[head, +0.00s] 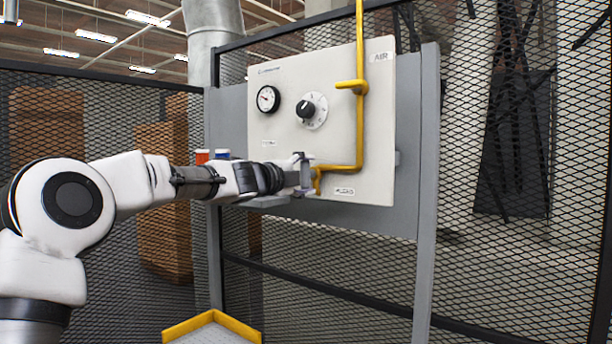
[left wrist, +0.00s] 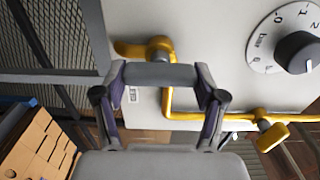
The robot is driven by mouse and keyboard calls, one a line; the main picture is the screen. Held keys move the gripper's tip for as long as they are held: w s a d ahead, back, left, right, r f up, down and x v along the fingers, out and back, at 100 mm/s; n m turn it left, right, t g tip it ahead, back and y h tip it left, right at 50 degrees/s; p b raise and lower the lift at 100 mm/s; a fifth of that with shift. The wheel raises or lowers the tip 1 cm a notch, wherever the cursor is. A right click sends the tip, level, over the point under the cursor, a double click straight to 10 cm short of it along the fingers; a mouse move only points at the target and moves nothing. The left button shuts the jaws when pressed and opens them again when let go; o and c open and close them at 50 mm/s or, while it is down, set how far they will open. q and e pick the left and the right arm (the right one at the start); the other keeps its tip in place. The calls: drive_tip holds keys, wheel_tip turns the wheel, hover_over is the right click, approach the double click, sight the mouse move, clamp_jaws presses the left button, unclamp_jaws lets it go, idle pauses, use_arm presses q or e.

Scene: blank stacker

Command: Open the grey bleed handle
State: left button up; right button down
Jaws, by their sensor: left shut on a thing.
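The grey bleed handle (left wrist: 160,74) shows in the left wrist view as a short grey bar lying crosswise between my two fingertips. My left gripper (head: 302,176) is at the lower part of the cream panel (head: 345,120), beside the lower end of the yellow pipe (head: 359,130). Its fingers touch both ends of the grey bar, so it is shut on it. In the head view the gripper hides most of the handle. A small label (head: 344,190) sits to the right of the gripper. My right gripper is in neither view.
A yellow lever (head: 352,86) sits on the pipe above. A black knob (head: 306,108) and a round gauge (head: 268,99) are on the panel. Red (head: 202,156) and blue (head: 222,154) items stand behind my arm. Mesh fencing (head: 540,230) surrounds the panel.

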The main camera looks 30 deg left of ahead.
use_arm(q)
drive_tip(key=shift+r, duration=0.25)
drive_tip(key=o, duration=0.9)
drive_tip(key=shift+o, duration=1.2)
drive_tip(key=shift+w+a+f, duration=0.1)
drive_tip(key=shift+w, duration=0.05)
drive_tip(key=shift+a+f, duration=0.1)
drive_tip(key=shift+f, duration=0.05)
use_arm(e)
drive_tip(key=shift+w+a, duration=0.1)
